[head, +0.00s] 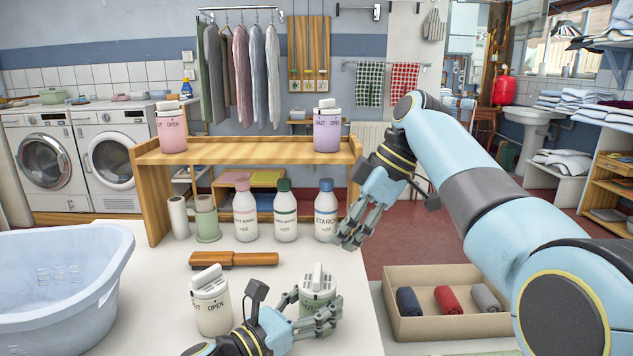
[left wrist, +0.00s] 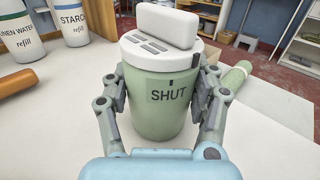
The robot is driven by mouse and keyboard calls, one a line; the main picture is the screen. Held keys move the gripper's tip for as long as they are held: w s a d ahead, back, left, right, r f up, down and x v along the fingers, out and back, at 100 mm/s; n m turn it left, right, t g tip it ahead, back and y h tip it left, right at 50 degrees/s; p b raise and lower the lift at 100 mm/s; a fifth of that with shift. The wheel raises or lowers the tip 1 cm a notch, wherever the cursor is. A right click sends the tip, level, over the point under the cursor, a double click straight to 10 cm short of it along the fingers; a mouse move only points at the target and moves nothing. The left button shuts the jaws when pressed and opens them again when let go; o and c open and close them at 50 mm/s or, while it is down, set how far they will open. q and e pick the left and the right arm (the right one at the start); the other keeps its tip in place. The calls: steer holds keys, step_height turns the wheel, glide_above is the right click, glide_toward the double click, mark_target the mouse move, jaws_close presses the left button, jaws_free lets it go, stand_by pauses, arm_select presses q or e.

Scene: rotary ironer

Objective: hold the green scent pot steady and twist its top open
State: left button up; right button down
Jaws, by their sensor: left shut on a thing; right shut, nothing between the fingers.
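The green scent pot (head: 318,284) stands upright near the table's front right edge. It shows large in the left wrist view, with its pale green body (left wrist: 155,112) and its white top (left wrist: 160,50) with a raised grip bar. The word SHUT faces the left wrist camera, with a dark mark above it at the rim. My left gripper (head: 316,318) is shut around the pot's body, a finger on each side. My right gripper (head: 350,238) is shut and empty. It hangs above and behind the pot, right of the starch bottle, apart from the pot's top.
A white pot (head: 211,303) stands left of the green one, and a brown brush (head: 234,259) lies behind. Several bottles (head: 285,216) stand before a wooden shelf (head: 240,151) carrying pink (head: 172,133) and purple (head: 327,134) pots. A blue basin (head: 65,290) is left; a box (head: 447,324) of rolled cloths is right.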

steer(key=shift+r, duration=0.35)
arm_select(q)
steer(key=o, duration=1.3)
